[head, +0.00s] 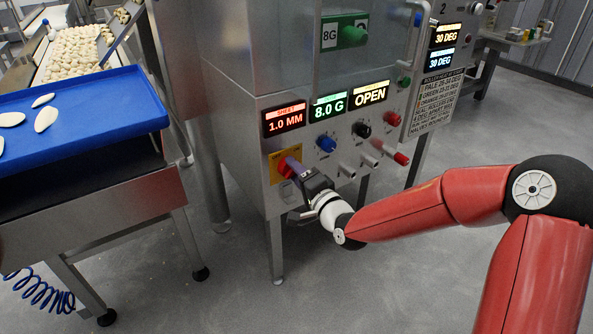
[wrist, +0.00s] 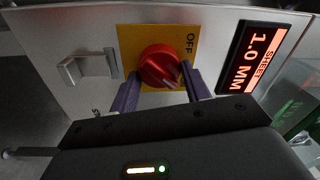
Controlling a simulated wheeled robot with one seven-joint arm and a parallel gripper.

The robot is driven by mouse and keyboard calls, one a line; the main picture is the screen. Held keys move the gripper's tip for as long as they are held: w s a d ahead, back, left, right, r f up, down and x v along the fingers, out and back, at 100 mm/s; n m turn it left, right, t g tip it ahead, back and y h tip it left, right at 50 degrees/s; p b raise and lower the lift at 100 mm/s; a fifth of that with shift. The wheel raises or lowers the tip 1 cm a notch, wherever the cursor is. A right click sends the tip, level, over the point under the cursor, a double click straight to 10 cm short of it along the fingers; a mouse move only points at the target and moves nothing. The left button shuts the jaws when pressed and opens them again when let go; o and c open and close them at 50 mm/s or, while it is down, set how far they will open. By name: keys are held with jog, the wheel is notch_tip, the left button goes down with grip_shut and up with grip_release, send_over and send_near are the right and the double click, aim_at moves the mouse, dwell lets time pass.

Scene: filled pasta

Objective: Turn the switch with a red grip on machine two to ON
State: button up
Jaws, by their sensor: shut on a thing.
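The switch with the red grip (head: 286,168) sits on a yellow plate (head: 274,158) at the lower left of the steel machine's front panel. In the wrist view the round red grip (wrist: 160,64) is near the middle of its yellow plate (wrist: 130,38). The word OFF shows at the plate's upper right in that view; no ON label is readable. My gripper (head: 294,168) is at the switch, its purple fingers on either side of the red grip, shut on it. In the wrist view the gripper (wrist: 161,75) hides the lower side of the plate.
Right of the switch are a blue knob (head: 326,143), a black knob (head: 361,129) and red-tipped levers. Displays (head: 284,119) read 1.0 MM, 8.0 G and OPEN. A grey bracket (wrist: 88,67) stands beside the plate. A blue tray (head: 90,112) with dough pieces is at left.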

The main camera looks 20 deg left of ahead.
jog(key=shift+m, duration=0.5)
jog(key=o, duration=1)
jog(key=shift+d, duration=0.1)
jog(key=v, duration=0.7)
jog(key=shift+s+d, duration=0.2)
jog(key=shift+s, duration=0.1)
jog(key=shift+f, duration=0.1)
